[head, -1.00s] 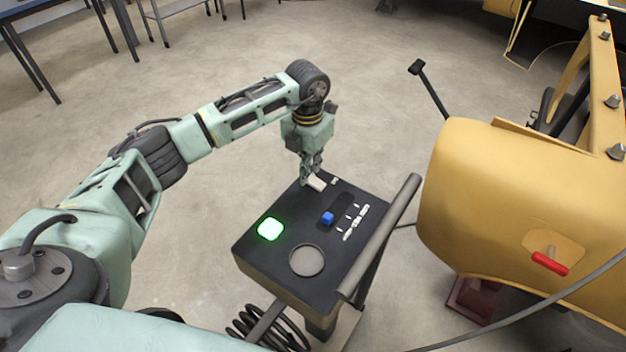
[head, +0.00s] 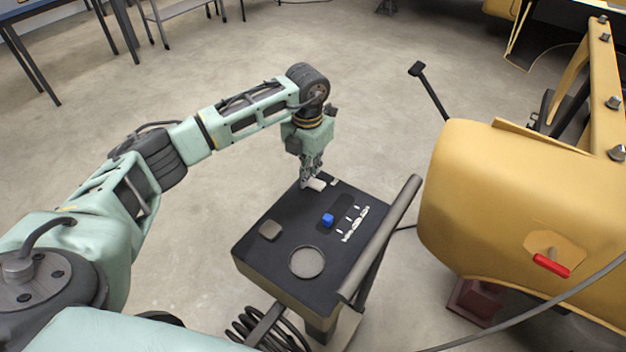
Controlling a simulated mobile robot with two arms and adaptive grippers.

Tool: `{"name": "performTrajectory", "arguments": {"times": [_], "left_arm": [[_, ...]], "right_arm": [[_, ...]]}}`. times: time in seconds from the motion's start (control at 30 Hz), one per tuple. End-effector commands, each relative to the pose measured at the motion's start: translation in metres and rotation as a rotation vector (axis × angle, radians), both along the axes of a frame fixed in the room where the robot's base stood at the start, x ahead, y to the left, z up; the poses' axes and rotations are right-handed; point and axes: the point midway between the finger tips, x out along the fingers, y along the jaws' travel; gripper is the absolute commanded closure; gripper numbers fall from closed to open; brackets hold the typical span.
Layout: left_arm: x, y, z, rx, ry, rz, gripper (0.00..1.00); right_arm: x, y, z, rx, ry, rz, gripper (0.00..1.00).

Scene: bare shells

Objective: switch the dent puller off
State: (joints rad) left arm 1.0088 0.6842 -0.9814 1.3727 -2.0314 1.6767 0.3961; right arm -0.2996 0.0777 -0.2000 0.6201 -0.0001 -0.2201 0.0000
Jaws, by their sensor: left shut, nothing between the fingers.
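The dent puller (head: 280,272) is a black box-shaped unit on a stand, with its top panel facing up. On the panel are a square button (head: 269,230) that is grey and unlit, a blue slider knob (head: 328,220) beside white marks, and a round grey disc (head: 307,262). A pale switch (head: 317,184) sits at the panel's far edge. My left gripper (head: 309,184) is shut and empty, pointing down at this switch, with its fingertips at or touching it. The fingers partly hide the switch. My right gripper is not in view.
A grey handle bar (head: 384,235) runs along the unit's right side. A yellow car shell (head: 490,200) with a red-handled tool (head: 551,265) stands at the right. A cable crosses the lower right. A coiled hose (head: 262,328) hangs below the unit.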

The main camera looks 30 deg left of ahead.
Motion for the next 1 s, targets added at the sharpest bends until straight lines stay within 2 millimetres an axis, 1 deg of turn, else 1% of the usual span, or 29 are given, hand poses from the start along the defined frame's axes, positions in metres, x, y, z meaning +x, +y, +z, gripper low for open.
{"name": "performTrajectory", "arguments": {"times": [0.03, 0.1, 0.7, 0.8, 1.0], "left_arm": [[0.0, 0.0, 0.007, 0.0, -0.001, 0.0, 1.0], [0.0, 0.0, 0.013, 0.0, -0.001, 0.0, 1.0], [0.0, 0.0, 0.061, 0.001, 0.0, 0.001, 1.0], [0.0, 0.0, 0.064, 0.0, 0.0, 0.0, 1.0], [0.0, 0.0, 0.064, 0.0, 0.0, 0.0, 1.0]], "right_arm": [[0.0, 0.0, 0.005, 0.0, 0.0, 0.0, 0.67], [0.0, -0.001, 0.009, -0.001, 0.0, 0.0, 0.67], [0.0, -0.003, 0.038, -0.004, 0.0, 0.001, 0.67], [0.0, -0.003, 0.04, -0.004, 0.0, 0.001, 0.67], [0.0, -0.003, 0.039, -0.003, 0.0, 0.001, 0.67]]}}
